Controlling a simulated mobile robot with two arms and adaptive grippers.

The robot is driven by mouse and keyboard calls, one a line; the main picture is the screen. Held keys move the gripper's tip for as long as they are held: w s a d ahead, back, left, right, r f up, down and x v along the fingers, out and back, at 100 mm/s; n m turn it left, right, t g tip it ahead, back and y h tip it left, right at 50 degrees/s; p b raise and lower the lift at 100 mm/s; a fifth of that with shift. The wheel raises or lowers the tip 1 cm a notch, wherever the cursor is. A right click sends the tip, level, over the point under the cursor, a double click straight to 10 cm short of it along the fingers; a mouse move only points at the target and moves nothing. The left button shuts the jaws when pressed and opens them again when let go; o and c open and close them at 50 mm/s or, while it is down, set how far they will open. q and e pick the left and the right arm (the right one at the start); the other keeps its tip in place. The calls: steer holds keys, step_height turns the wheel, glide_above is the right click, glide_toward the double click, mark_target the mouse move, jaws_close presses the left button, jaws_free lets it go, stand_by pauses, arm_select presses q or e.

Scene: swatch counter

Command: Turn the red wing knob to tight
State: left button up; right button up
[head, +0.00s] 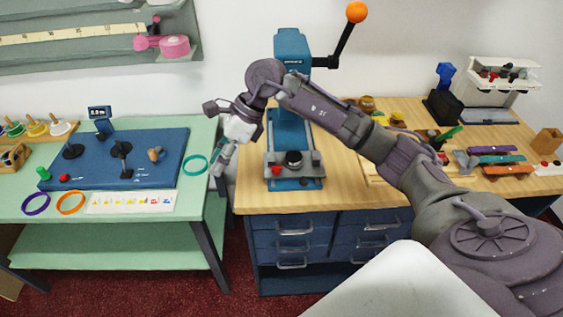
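A small red knob (276,170) sits at the left front of the grey clamp plate (310,171) on the blue press (291,125). Its wings and its setting are too small to make out. A round red knob (64,178) also sits on the blue board (130,177) on the left table. My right arm reaches across the wooden bench from the right. My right gripper (221,160) points down near the gap between the two tables, left of the press and apart from the red knob. Its fingers are too small to tell open or shut. My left gripper is out of view.
The press handle with an orange ball (357,12) sticks up to the right. The green table (110,235) holds bracelet-like rings, including a teal ring (195,165). Tools and a white rack (500,75) stand on the bench at right. The bench's front left corner is clear.

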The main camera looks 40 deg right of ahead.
mark_target(281, 166)
steer(key=d+r+h, duration=0.2)
steer(key=d+h, duration=0.1)
steer(key=d, duration=0.5)
steer(key=d+r+h, duration=0.2)
steer(key=d+h, duration=0.2)
steer(key=d, duration=0.4)
steer(key=shift+m+g, duration=0.4)
steer(key=shift+g, duration=0.1)
steer(key=f+p, duration=0.1)
steer(key=f, duration=0.6)
steer(key=f+p, duration=0.2)
steer(key=f, duration=0.5)
steer(key=shift+s+d+f, duration=0.1)
steer(key=shift+s, duration=0.1)
steer(key=shift+c, duration=0.4)
jaws_close()
